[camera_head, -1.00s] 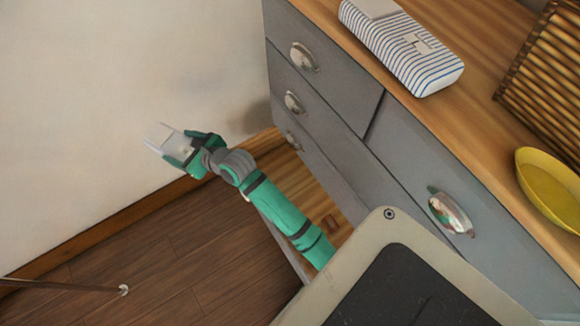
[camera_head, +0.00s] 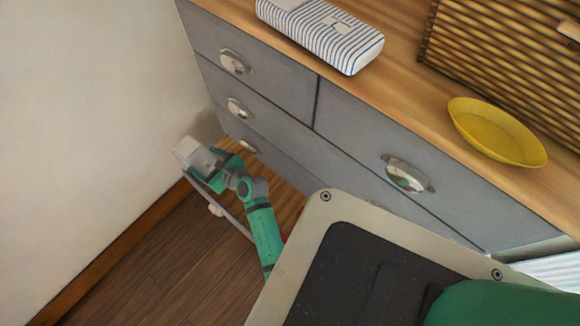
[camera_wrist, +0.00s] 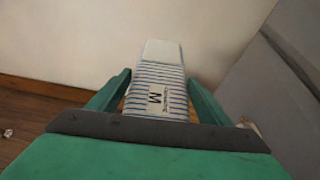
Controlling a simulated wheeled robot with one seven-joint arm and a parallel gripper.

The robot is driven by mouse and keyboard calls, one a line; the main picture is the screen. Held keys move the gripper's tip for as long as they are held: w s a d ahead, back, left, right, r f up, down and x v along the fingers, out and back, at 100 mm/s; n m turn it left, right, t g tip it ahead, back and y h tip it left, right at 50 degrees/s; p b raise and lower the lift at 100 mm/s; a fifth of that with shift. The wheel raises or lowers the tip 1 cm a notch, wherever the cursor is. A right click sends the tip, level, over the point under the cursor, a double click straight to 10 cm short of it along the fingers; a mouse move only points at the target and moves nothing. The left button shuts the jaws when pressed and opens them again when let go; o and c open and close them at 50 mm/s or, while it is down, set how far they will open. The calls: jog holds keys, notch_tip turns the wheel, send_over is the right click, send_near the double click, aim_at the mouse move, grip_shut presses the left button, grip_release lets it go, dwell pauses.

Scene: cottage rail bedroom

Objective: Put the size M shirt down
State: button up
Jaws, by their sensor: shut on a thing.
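The size M shirt (camera_wrist: 158,88) is a folded blue-and-white striped bundle with a white end and a label marked M. My gripper (camera_wrist: 158,95) is shut on it, one green finger along each side. In the head view the shirt (camera_head: 192,152) shows as a pale block at the end of my green arm. My gripper (camera_head: 212,160) holds it in front of the wall, left of the grey dresser and below its top. What lies directly under the shirt is hidden.
On the wooden top of the grey dresser (camera_head: 340,150) lie another striped folded shirt (camera_head: 325,35), a yellow bowl (camera_head: 497,132) and a slatted wicker basket (camera_head: 510,55). Metal drawer handles (camera_head: 408,175) stick out of its front. Bare wooden floor (camera_head: 165,270) lies at lower left.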

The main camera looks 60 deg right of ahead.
jog(key=s+d+f, duration=0.1)
jog(key=s+f, duration=0.6)
notch_tip(320, 180, down, 18)
jog(key=shift+s+m+h, duration=0.15)
jog(key=shift+m+h, duration=0.25)
jog(key=shift+f, duration=0.2)
jog(key=shift+f, duration=0.4)
jog(key=o, duration=0.9)
jog(key=shift+r, duration=0.15)
